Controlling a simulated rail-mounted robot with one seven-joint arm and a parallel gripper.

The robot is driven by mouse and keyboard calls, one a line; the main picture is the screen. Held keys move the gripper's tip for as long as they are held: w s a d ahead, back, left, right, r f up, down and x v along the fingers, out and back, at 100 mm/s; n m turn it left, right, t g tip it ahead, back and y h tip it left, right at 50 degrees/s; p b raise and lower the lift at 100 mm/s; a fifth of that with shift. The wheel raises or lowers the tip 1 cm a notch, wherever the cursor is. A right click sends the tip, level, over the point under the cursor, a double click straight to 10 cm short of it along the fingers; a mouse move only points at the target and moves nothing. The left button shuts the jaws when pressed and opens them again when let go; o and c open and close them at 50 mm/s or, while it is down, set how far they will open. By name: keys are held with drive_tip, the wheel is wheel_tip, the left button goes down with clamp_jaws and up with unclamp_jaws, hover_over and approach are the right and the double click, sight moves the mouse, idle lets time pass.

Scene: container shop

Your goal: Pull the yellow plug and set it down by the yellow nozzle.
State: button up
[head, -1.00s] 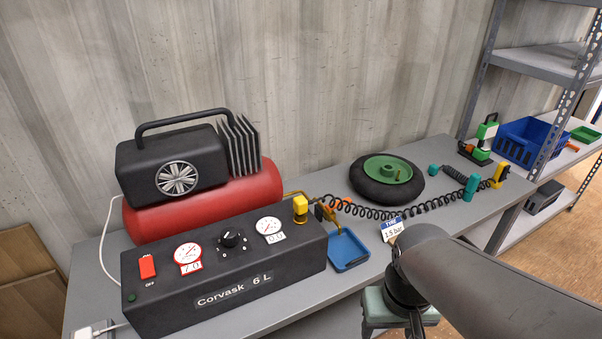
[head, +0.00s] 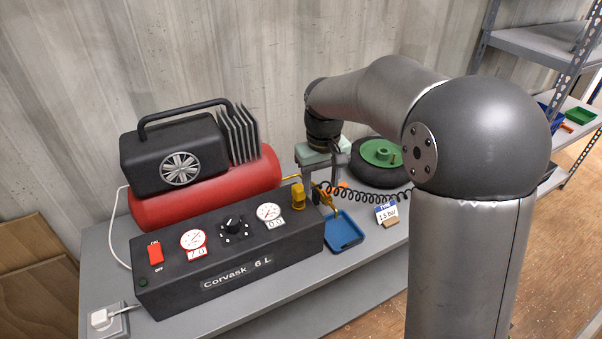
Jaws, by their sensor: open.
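A yellow block-shaped fitting (head: 298,195) stands at the right end of the black control box (head: 230,252). A yellow-brass fitting (head: 326,200) sits just right of it, above a blue tray; which part is the plug is hard to tell. My gripper (head: 325,183) points down over this spot, close behind and right of the yellow block. Its fingers are apart, and I see nothing held between them. Part of the brass fitting is hidden behind the fingers. The yellow nozzle at the bench's right end is hidden behind my arm now.
The blue tray (head: 344,233) lies in front of the fittings. A black coiled hose (head: 375,196) runs right, past a wheel with a green hub (head: 382,153). A 1.5 bar card (head: 387,213) stands on the bench. The red tank (head: 205,195) is left of my gripper.

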drive_tip(key=n+p, duration=0.1)
hover_over(299, 187)
drive_tip(key=shift+w+a+f, duration=0.1)
drive_tip(key=shift+f, duration=0.45)
drive_tip(key=shift+f, duration=0.1)
wheel_tip(299, 187, down, 9)
drive_tip(key=b, duration=0.5)
drive_tip(key=shift+b, duration=0.35)
idle(0.6)
clamp_jaws()
drive_tip(key=shift+r+p, duration=2.25)
drive_tip(key=shift+r, duration=0.9)
